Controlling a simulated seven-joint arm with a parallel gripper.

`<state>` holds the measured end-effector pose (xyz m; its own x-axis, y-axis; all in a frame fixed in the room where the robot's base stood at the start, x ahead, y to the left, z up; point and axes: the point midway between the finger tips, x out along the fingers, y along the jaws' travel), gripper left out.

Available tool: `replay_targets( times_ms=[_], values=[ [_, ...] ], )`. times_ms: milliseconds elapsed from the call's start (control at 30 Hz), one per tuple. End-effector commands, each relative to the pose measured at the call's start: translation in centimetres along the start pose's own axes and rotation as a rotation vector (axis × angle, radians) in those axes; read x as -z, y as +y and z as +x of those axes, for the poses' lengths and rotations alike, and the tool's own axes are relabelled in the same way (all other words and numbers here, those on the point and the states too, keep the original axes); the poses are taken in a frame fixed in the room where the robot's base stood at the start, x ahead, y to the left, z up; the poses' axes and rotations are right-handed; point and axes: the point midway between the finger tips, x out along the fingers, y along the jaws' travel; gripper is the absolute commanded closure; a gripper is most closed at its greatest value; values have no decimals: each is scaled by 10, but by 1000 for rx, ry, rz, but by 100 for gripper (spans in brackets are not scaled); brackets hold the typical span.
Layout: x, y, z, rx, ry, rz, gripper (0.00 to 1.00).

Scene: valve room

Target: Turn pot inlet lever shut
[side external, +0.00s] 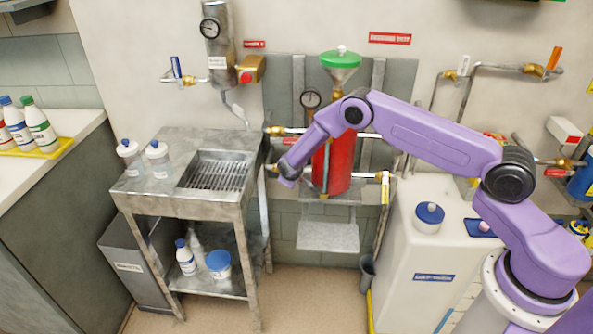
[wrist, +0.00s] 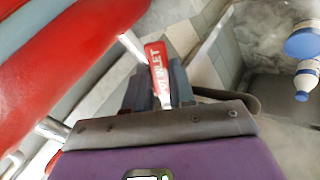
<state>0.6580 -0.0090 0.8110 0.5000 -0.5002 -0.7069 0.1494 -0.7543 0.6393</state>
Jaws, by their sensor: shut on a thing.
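The pot inlet lever (wrist: 156,62) has a red handle with white lettering, of which "INLET" can be read in the wrist view. My gripper (wrist: 159,86) is shut on this handle, with one dark finger on each side of it. In the side view my gripper (side external: 283,173) is low at the left of the red pot (side external: 338,165), and the lever cannot be made out there. The red pot also fills the upper left of the wrist view (wrist: 60,55). How far the lever is turned cannot be told.
A steel sink table (side external: 150,195) with bottles stands left of the pot. A green funnel (side external: 341,59) tops the pot, and pipes with valves run beside it. Open floor (side external: 310,285) lies in front.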

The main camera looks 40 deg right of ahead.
Motion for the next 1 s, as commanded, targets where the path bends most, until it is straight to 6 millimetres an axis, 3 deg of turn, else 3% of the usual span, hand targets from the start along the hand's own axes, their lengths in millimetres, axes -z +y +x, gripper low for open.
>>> replay_targets(
  times_ms=[1000],
  values=[
    [26, -52, -1, 2, 0, 934, 100]
  ],
)
